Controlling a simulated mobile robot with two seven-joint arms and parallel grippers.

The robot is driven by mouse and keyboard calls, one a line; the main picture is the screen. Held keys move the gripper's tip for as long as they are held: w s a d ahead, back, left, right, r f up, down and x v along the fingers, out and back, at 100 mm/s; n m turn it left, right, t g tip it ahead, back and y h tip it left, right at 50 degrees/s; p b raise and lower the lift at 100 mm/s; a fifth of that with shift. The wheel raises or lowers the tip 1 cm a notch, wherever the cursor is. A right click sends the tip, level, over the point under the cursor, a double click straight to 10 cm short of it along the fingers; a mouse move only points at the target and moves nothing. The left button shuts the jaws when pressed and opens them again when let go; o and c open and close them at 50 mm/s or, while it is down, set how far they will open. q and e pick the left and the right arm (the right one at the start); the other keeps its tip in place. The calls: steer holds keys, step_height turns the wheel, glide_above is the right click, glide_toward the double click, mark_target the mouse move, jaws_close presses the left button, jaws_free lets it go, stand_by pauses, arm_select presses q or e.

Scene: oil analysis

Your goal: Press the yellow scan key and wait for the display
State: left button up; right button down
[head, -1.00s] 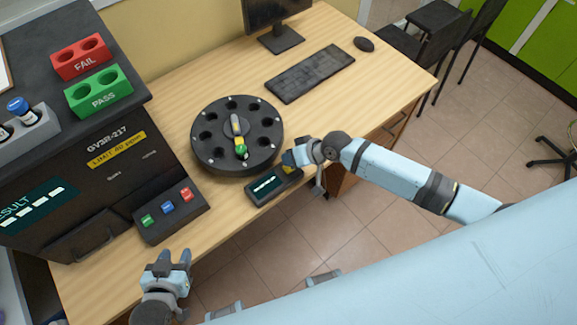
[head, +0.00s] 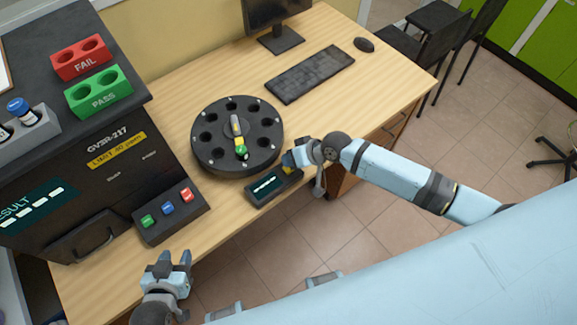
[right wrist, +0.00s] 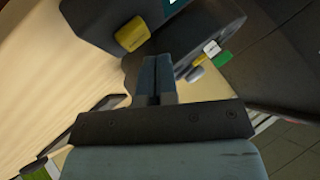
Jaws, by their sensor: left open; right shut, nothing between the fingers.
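The small dark scanner box (head: 277,192) lies at the desk's front edge, just in front of the round black carousel. Its display (head: 266,184) shows a light line of characters, too small to read. The yellow scan key (right wrist: 131,34) is clear in the right wrist view, on the dark box, and is mostly covered by my gripper in the head view. My right gripper (right wrist: 155,62) is shut and empty, its tips close to the yellow key; I cannot tell whether they touch it. My left gripper (head: 175,257) is open and empty, in front of the analyser's buttons.
The carousel (head: 237,137) with empty holes and a yellow-green piece on top stands beside the scanner. A black analyser (head: 100,185) with a button panel (head: 170,212) is at the left. A keyboard (head: 310,73) and monitor are behind. The desk between is bare.

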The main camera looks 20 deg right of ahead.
steer(key=shift+f, duration=0.1)
stand_by(0.6)
steer(key=shift+f, duration=0.35)
steer(key=shift+f+b, duration=0.4)
steer(key=shift+f, duration=0.15)
stand_by(0.6)
steer(key=shift+r, duration=0.1)
steer(key=shift+r+p, duration=0.85)
steer(key=shift+p, duration=0.1)
step_height(320, 180, up, 5)
steer(key=p, duration=0.5)
steer(key=shift+r, duration=0.1)
stand_by(0.3)
